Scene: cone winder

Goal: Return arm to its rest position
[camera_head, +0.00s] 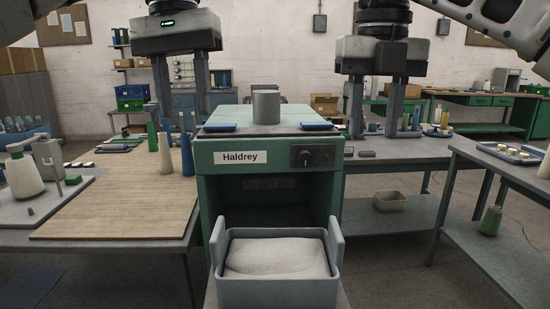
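My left gripper (181,118) hangs at the upper left with its two fingers pointing down and spread apart. Nothing is held between them; a wooden-topped table is behind and below. My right gripper (375,132) hangs at the upper right, also pointing down with fingers apart and empty. Both are on either side of the green Haldrey machine (225,170), clear of the grey cylinder (266,106) on its top. The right arm comes in from the upper right corner; most of the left arm is out of view.
A grey bin (280,294) with white material stands at the machine's front. The left table (110,205) carries cones and a white cone on a stand (24,175). At right are a grey table (490,160) with a tray (510,153) and a low shelf with a beige container (391,201).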

